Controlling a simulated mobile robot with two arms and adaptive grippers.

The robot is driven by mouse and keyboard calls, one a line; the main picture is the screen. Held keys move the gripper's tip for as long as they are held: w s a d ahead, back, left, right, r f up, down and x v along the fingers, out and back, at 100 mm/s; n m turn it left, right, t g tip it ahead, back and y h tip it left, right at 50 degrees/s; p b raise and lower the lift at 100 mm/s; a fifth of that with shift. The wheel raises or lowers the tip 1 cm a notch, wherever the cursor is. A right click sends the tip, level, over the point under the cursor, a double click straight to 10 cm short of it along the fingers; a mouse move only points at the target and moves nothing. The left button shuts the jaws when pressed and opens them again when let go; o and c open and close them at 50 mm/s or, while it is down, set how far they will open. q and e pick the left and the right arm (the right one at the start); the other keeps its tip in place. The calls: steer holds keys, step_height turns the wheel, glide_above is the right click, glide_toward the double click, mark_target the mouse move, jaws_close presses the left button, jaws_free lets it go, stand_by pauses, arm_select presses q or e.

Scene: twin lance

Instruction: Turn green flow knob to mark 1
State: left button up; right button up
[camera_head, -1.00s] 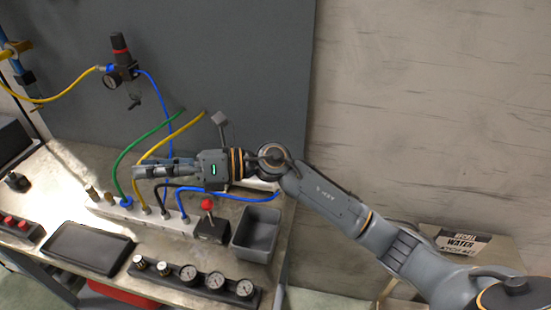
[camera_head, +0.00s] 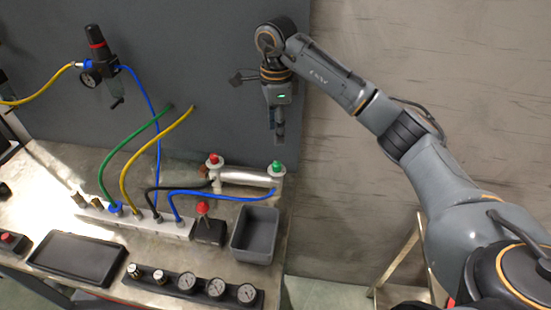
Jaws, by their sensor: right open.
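The green flow knob (camera_head: 278,166) sits on top of the right end of a silver cylinder (camera_head: 245,178) at the back right of the bench. A red knob (camera_head: 213,159) sits on its left end. My right gripper (camera_head: 279,140) points down just above the green knob, with a small gap seeming to remain between them. Its fingers overlap in this view, and it holds nothing that I can see. The marks around the green knob are too small to read. My left gripper is not in view.
A blue hose (camera_head: 222,193) runs to the cylinder's right end, a black hose (camera_head: 169,188) to its left. A grey bin (camera_head: 238,249), a red-topped switch box (camera_head: 209,231), a white manifold (camera_head: 170,228), a gauge row (camera_head: 200,287) and a black tray (camera_head: 45,262) stand in front.

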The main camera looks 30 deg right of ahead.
mark_target(276, 163)
step_height(276, 163, down, 10)
steer(key=p, duration=0.3)
steer(key=shift+a, duration=0.1)
steer(key=shift+f, duration=0.7)
jaws_close()
